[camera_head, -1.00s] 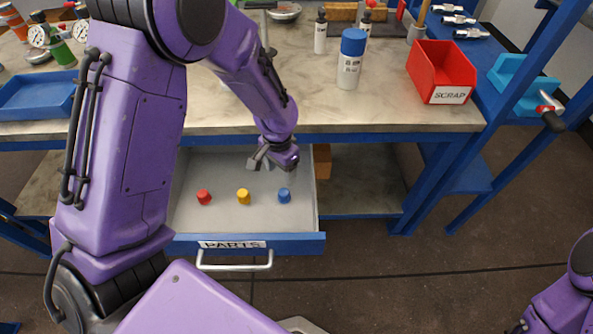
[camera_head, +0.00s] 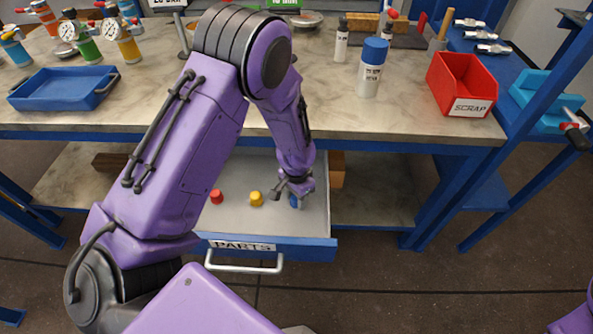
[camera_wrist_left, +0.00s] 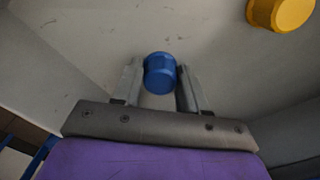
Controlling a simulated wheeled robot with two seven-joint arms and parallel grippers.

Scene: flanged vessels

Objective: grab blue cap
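The blue cap (camera_head: 293,202) stands in the open drawer, partly hidden by my left gripper in the head view. In the left wrist view the blue cap (camera_wrist_left: 160,73) sits between the two fingertips of my left gripper (camera_wrist_left: 160,80). A finger lies on each side of it, and a narrow gap shows at the right finger. In the head view my left gripper (camera_head: 291,192) is low in the drawer over the cap. My right gripper is not in view; only a bit of purple arm shows at the lower right.
A yellow cap (camera_head: 257,199) and a red cap (camera_head: 216,197) stand left of the blue cap in the drawer (camera_head: 318,225) labelled PARTS. The workbench (camera_head: 330,105) above holds a blue-lidded bottle (camera_head: 372,68), a red SCRAP bin (camera_head: 462,85) and a blue tray (camera_head: 64,88).

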